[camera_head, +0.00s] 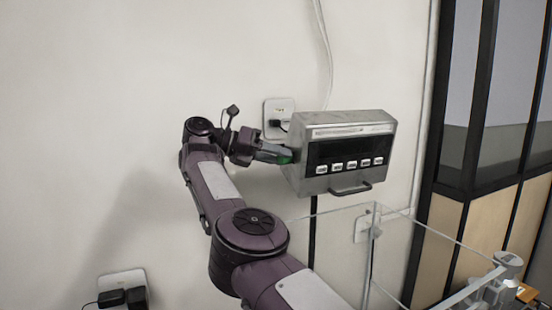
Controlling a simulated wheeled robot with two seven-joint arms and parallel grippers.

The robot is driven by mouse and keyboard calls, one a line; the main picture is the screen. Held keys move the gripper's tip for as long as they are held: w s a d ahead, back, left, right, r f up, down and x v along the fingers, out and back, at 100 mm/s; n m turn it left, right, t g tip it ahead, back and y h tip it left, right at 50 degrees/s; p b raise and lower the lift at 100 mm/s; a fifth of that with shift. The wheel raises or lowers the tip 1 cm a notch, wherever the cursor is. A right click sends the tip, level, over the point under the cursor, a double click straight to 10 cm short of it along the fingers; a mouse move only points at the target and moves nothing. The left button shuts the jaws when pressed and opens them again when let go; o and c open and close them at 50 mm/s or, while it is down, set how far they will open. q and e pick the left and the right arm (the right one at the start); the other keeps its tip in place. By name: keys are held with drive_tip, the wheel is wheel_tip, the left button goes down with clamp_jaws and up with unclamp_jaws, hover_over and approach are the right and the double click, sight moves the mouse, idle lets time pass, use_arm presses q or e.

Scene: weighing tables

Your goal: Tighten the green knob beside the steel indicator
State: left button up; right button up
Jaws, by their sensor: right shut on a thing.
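The steel indicator (350,157) is a grey metal box with a dark display, a row of several white buttons and a handle below. It is held up near the wall. The green knob (285,159) is at the indicator's left side, mostly hidden by the fingers. My right gripper (280,154) reaches it from the left and is shut on the knob. My left gripper is not in view.
A clear glass enclosure (372,262) stands below the indicator, with metal parts (497,288) at the lower right. Wall sockets with plugs are behind the indicator (279,110) and at the lower left (122,288). A dark-framed partition (462,150) is on the right.

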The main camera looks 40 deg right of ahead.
drive_tip(key=shift+f, duration=0.15)
drive_tip(key=o, duration=1)
drive_tip(key=shift+c, duration=0.2)
